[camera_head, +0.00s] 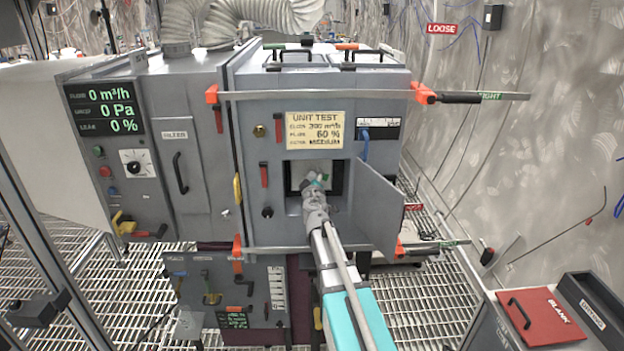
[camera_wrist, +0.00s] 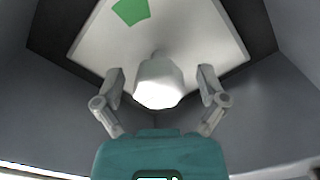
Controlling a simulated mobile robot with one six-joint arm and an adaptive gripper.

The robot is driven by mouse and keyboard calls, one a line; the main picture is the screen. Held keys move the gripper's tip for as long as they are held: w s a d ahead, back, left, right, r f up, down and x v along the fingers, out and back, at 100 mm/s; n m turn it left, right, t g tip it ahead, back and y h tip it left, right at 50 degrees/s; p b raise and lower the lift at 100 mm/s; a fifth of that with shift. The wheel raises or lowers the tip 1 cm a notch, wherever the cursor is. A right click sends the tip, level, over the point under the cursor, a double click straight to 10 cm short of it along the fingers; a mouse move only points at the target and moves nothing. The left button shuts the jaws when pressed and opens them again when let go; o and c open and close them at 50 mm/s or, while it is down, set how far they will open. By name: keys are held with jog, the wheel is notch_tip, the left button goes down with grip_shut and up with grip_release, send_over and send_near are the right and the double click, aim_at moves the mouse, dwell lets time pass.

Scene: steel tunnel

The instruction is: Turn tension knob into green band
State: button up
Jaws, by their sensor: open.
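The tension knob (camera_wrist: 158,84) is a white, faceted knob on a pale square plate (camera_wrist: 228,45) inside the cabinet recess. A small nub shows at its upper edge. A green band (camera_wrist: 131,11) lies on the plate above and left of the knob, cut by the picture's top edge. My gripper (camera_wrist: 161,78) is open, with one finger on each side of the knob and a visible gap on both sides. In the head view my gripper (camera_head: 315,182) reaches into the open recess and hides most of the knob there.
The recess door (camera_head: 376,207) stands open on the right, close to my arm. Long bars with orange ends (camera_head: 424,93) cross the cabinet above and below the recess. A "UNIT TEST" card (camera_head: 315,130) is above it. A red-lidded "BLANK" box (camera_head: 541,315) stands lower right.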

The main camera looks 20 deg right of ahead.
jog(key=shift+w+d, duration=0.1)
jog(key=shift+w, duration=0.15)
jog(key=c, duration=1.2)
jog(key=shift+o, duration=0.2)
